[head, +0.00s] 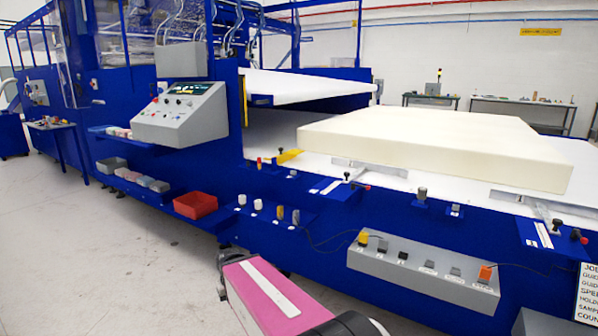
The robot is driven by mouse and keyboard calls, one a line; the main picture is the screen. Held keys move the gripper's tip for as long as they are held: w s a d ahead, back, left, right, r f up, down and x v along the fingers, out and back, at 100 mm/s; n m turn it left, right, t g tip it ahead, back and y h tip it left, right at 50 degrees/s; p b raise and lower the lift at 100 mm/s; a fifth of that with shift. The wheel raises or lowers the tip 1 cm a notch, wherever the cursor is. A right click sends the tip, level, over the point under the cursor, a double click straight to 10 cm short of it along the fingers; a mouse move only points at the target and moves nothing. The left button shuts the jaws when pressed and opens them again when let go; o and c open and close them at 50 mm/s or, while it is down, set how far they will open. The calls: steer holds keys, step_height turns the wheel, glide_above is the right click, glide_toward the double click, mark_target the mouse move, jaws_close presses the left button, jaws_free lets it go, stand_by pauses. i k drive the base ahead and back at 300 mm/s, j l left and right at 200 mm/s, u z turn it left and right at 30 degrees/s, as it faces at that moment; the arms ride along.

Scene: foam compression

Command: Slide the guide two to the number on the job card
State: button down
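A white job card (589,291) is cut off by the right edge. Its lines begin with words like JOB, GUIDE, SPEED and HOLD; the numbers are out of frame. Two guide stations sit along the blue machine's front edge. One has a white scale strip (326,187) with black and red knobs (362,186) beside it. The other, at right, has a white scale strip (543,234) and a knob (575,234). I cannot read which is guide two, nor their scale numbers. My pink arm part (265,297) is at the bottom, apart from both guides; my gripper's fingers cannot be made out.
A thick cream foam slab (430,140) lies on the white bed. A grey button box (425,268) with a cable hangs on the front. A control console (182,112), a red bin (195,205) and small bins stand left. The floor (80,260) at left is clear.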

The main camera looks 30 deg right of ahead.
mark_target(361, 166)
steer(key=z, duration=1.55)
